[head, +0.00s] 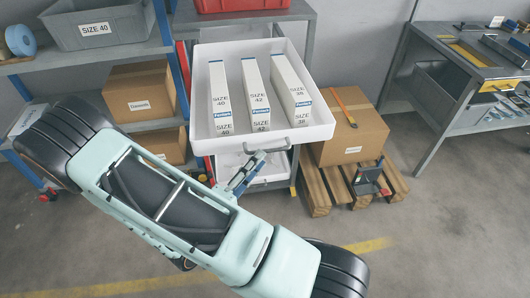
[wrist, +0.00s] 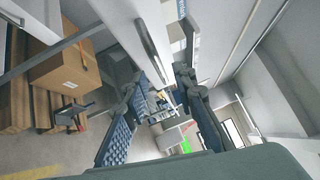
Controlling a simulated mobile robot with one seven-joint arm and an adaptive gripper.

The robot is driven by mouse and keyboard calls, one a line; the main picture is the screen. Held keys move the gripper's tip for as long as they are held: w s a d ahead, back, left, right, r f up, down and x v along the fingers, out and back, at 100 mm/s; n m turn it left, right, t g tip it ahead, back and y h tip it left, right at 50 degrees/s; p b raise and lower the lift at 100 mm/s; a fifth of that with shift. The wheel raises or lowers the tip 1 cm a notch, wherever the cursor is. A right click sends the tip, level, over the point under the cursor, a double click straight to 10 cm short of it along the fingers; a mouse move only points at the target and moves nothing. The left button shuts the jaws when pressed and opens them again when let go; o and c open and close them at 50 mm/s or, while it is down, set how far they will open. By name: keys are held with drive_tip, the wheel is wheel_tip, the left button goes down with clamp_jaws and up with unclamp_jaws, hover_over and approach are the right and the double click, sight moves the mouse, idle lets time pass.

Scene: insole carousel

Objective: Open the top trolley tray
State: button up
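The top trolley tray (head: 318,133) is white and holds three long white boxes (head: 257,90) marked SIZE 40, 42 and 38. It appears to stick out in front of the grey trolley frame (head: 310,40). A grey bar handle (head: 278,147) is on its front wall; it also shows in the wrist view (wrist: 153,52). My gripper (head: 256,162) is just below and in front of the handle. In the wrist view my gripper (wrist: 160,88) has its fingers apart with nothing held between them. The handle lies beyond the fingertips; contact cannot be told.
A lower white tray (head: 230,164) is partly hidden under the top one. On the right, a cardboard box (head: 350,125) stands on a wooden pallet (head: 315,190). Blue shelves (head: 60,62) stand left, a workbench (head: 440,45) right. The floor at the front right is clear.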

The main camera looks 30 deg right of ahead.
drive_tip(key=r+v, duration=0.1)
drive_tip(key=v, duration=0.6)
drive_tip(key=shift+f, duration=0.5)
drive_tip(key=shift+w, duration=0.1)
